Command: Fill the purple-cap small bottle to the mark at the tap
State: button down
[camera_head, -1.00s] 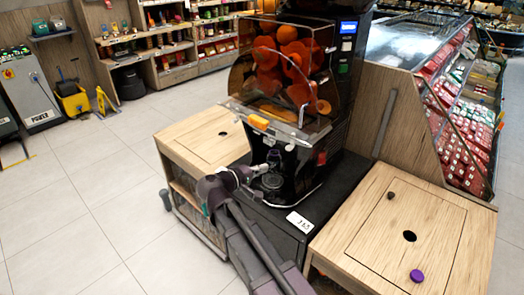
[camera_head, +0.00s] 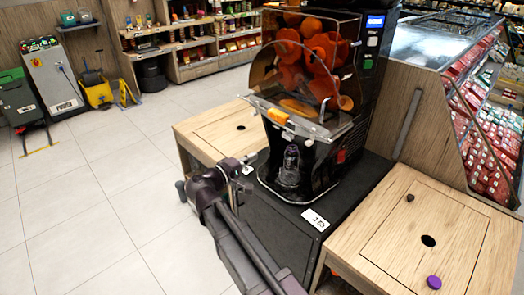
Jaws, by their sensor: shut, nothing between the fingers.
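The orange juicer (camera_head: 300,90) stands on a dark counter, with oranges behind its clear cover. Under its tap area stands what looks like a small clear bottle (camera_head: 291,168), upright; its fill level and any mark are too small to tell. A loose purple cap (camera_head: 433,282) lies on the right wooden cabinet top. My gripper (camera_head: 247,161) is shut and empty, left of the juicer's front and apart from the bottle. The tap's outlet is hard to make out against the black housing.
The right wooden cabinet (camera_head: 470,235) has a round hole (camera_head: 428,240) and a small dark piece (camera_head: 410,198) on it. A white price card (camera_head: 315,219) lies at the counter's front. Another wooden cabinet (camera_head: 210,135) stands left of the juicer. Open tiled floor lies to the left.

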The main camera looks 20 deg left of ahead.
aim_at(286, 137)
jog(key=x, duration=1.3)
jog(key=shift+w+d, duration=0.1)
jog(key=shift+w, duration=0.2)
